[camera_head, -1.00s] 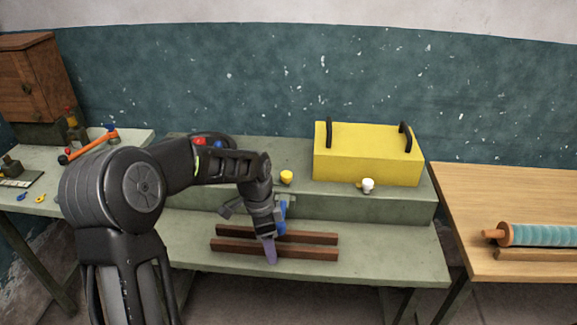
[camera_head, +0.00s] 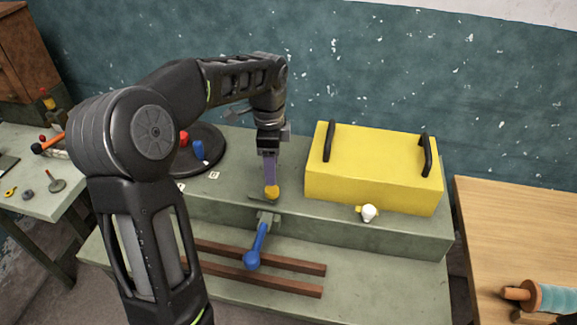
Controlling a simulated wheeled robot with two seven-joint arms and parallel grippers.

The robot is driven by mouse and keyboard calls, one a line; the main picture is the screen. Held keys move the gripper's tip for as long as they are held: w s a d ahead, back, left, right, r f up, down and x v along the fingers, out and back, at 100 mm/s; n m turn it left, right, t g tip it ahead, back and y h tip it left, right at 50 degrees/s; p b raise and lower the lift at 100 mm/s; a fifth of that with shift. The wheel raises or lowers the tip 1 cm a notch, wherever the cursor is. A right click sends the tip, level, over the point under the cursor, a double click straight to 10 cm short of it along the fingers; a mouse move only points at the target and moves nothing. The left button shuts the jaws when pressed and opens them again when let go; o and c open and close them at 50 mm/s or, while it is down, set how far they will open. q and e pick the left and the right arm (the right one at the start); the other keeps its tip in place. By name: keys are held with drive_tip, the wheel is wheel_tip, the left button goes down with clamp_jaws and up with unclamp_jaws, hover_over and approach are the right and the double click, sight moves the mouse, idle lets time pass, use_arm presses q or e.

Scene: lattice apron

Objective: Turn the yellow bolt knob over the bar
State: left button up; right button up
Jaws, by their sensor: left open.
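The yellow bolt knob (camera_head: 272,193) shows at the front edge of the raised grey step, left of the yellow box. My left gripper (camera_head: 270,178) points down onto it, its purple fingers just above or around the knob. The gripper is open; whether its fingers touch the knob cannot be told. Its fingers hide part of the knob, and no bolt bar can be made out clearly there. A blue-handled lever (camera_head: 258,247) hangs from a grey bracket just below. My right gripper is not in view.
A yellow box (camera_head: 372,178) with two black handles stands to the right, with a white knob (camera_head: 369,213) at its front. Brown rails (camera_head: 270,280) lie on the lower bench. A dark disc with red and blue knobs (camera_head: 198,150) is behind my arm.

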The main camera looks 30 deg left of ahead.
sight(273, 188)
use_arm(q)
drive_tip(key=shift+w+a+r, duration=0.1)
drive_tip(key=shift+w+r, duration=0.05)
drive_tip(key=shift+w, duration=0.05)
drive_tip(key=shift+s+r, duration=0.1)
drive_tip(key=shift+s, duration=0.15)
drive_tip(key=shift+w+f+p, duration=0.1)
drive_tip(key=shift+f+p, duration=0.5)
drive_tip(key=shift+f, duration=3.4)
drive_tip(key=shift+c, duration=0.3)
clamp_jaws()
